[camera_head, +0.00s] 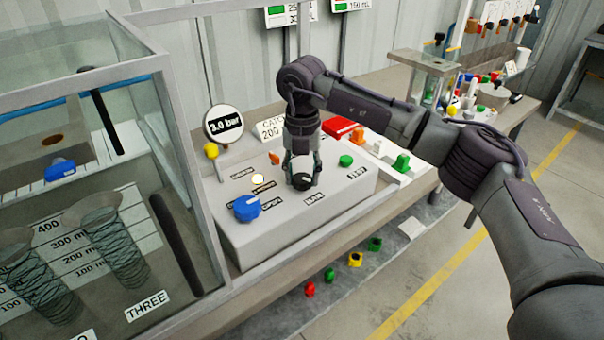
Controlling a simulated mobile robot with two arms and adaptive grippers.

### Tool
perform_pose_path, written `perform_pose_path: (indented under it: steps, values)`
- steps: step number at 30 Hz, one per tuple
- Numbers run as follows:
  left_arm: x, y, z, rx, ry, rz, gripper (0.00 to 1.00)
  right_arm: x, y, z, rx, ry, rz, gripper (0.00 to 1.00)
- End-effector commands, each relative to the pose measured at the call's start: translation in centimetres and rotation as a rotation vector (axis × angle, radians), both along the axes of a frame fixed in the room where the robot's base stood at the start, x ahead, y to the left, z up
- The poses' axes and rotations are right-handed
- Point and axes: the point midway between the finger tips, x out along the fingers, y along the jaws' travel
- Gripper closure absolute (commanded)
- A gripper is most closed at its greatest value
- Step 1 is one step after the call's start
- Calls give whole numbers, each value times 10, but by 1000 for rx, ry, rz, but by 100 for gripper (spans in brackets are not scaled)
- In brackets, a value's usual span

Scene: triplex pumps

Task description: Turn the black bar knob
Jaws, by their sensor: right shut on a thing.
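The black bar knob (301,181) sits on the top face of a white control box (280,224), just behind a label reading BAR. My right gripper (302,172) points straight down over it, with its fingers on either side of the knob, shut on it. The fingers and wrist hide part of the knob, so its pointer direction cannot be told. My left gripper is not in view.
A glass tank (190,180) stands close on the left. Coloured valves (401,163) lie to the right. Several small parts rest on the lower shelf.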

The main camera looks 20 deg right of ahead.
Motion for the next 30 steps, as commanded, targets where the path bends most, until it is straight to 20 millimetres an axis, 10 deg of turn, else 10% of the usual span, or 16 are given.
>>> perform_pose_path:
  steps: [30]
  values:
    - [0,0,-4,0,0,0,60,-1,-1,1,1,-4,-941,90]
